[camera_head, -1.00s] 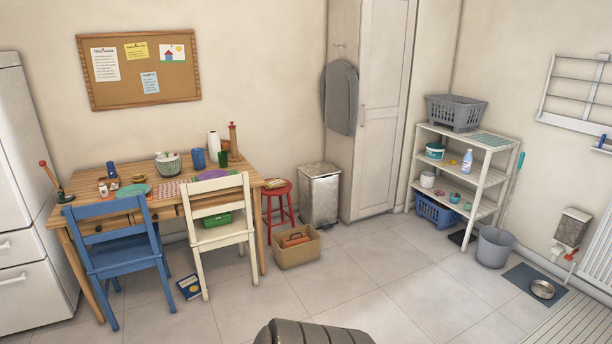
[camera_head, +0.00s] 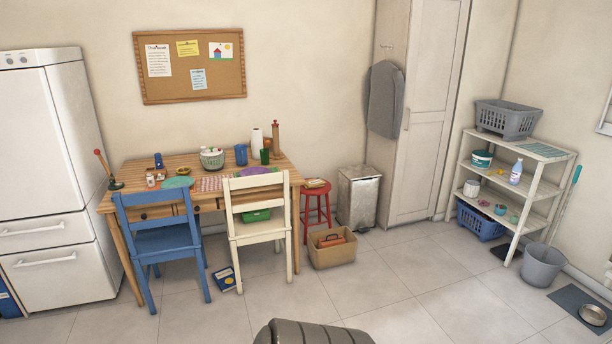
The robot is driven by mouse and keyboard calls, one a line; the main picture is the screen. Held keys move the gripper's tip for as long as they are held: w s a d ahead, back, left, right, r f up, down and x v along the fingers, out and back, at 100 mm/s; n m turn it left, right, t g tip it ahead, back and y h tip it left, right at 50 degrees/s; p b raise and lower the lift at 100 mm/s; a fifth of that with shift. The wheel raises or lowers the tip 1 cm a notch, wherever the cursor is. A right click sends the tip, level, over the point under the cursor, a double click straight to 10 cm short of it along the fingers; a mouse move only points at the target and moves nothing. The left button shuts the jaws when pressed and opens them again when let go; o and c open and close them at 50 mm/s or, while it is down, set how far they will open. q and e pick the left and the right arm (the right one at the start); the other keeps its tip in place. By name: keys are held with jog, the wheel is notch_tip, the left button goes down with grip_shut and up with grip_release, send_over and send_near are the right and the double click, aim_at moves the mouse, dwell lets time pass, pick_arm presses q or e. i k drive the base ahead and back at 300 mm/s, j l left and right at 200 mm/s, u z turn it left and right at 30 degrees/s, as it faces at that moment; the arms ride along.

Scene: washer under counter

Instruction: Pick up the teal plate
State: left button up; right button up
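A flat teal disc that looks like the teal plate (camera_head: 178,182) lies on the wooden table (camera_head: 150,169), near its front edge at the left, behind the blue chair. Neither of my grippers is in view, so nothing shows of what they hold.
A blue chair (camera_head: 166,241) and a cream chair (camera_head: 258,236) stand against the table's front. A purple plate (camera_head: 257,171), a patterned bowl (camera_head: 212,160) and cups share the tabletop. A cardboard box (camera_head: 331,256) and a red stool (camera_head: 316,205) stand at its right. Foreground floor is mostly clear.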

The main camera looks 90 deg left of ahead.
aim_at(177, 181)
jog(key=u, duration=2.25)
jog(key=l+u, duration=0.2)
jog(key=u, duration=0.2)
jog(key=l+u, duration=0.2)
jog(key=u, duration=0.15)
jog(key=l+u, duration=0.2)
jog(key=u, duration=0.2)
jog(key=l+u, duration=0.15)
jog(key=u, duration=0.25)
